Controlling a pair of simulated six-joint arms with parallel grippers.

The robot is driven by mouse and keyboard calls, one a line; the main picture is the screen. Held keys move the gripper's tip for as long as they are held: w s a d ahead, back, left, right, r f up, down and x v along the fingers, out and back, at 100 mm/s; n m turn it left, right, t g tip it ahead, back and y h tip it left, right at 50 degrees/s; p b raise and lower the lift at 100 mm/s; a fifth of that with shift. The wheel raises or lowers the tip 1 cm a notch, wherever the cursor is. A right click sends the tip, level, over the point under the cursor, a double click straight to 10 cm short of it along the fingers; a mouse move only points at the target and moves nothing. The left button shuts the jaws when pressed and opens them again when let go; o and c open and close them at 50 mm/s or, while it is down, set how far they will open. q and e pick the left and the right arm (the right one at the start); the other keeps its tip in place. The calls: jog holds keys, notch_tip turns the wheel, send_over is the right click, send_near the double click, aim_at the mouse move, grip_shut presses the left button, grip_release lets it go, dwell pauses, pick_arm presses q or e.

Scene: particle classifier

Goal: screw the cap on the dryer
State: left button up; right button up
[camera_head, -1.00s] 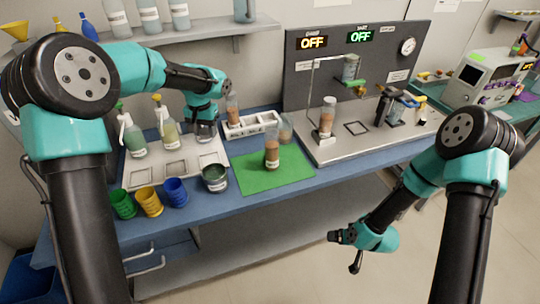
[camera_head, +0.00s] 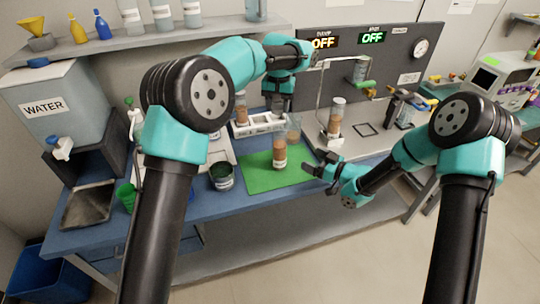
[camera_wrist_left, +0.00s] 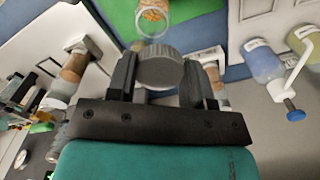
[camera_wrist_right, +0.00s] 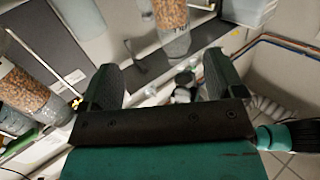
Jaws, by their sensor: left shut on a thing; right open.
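My left gripper (camera_head: 279,106) is above the back of the green mat (camera_head: 262,181). It is shut on a round grey ridged cap (camera_wrist_left: 160,68), seen between its fingers in the left wrist view. A clear cylinder with brown granules (camera_head: 280,153) stands upright on the mat. I cannot tell which vessel is the dryer. My right gripper (camera_head: 312,172) is open and empty at the mat's right edge.
A white rack (camera_head: 257,125) holding a filled tube stands behind the mat. A dark-filled jar (camera_head: 221,176) is left of the mat. A water tank (camera_head: 55,105) is at far left.

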pick_arm(q)
jog(key=shift+d+r, duration=0.2)
jog(key=shift+d, duration=0.35)
pick_arm(e)
jog(key=shift+w+a+r+n+g+y, duration=0.2)
jog(key=shift+a+r+n+y, duration=0.15)
jog(key=shift+a+r, duration=0.2)
jog(key=shift+w+a+r+n+g+y, duration=0.1)
jog(key=shift+a+r+n+g+y, duration=0.15)
jog(key=shift+a+r+n, duration=0.25)
jog(key=shift+a+f, duration=0.1)
jog(key=x, duration=1.1)
jog(key=shift+w+a, duration=0.2)
jog(key=shift+a, duration=0.1)
jog(key=shift+c, duration=0.3)
jog(key=c, duration=1.3)
pick_arm(q)
send_over(280, 131)
jog(key=shift+f, duration=2.5)
jog(key=shift+f, duration=0.1)
jog(key=shift+f, duration=0.8)
